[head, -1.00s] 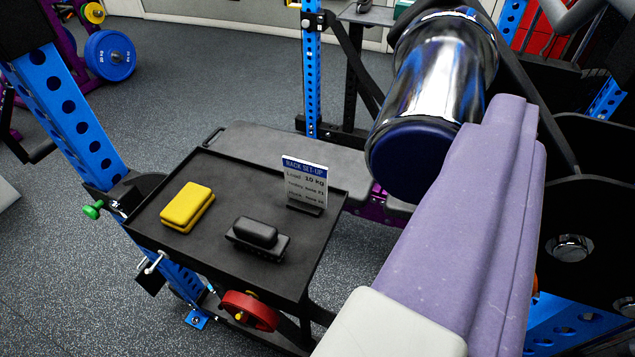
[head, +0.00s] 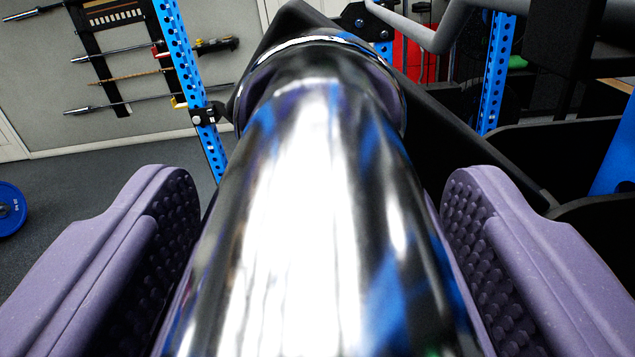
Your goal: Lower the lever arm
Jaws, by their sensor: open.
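The lever arm's shiny chrome sleeve (head: 310,230) fills the middle of the view and runs away from me to a collar (head: 325,45) at its far end. Behind the collar, a black beam (head: 455,130), which looks like the lever arm itself, slants down to the right. My gripper (head: 318,192) is open, with one purple, studded finger on each side of the sleeve. Some space shows between the fingertips and the sleeve; contact lower down cannot be told. The sleeve's near end is out of view.
Blue perforated uprights stand behind at left (head: 188,85) and right (head: 497,75). A wall rack with bars (head: 120,60) is at the back left. A blue plate (head: 10,208) is at the left edge. Bare floor (head: 90,185) shows at left.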

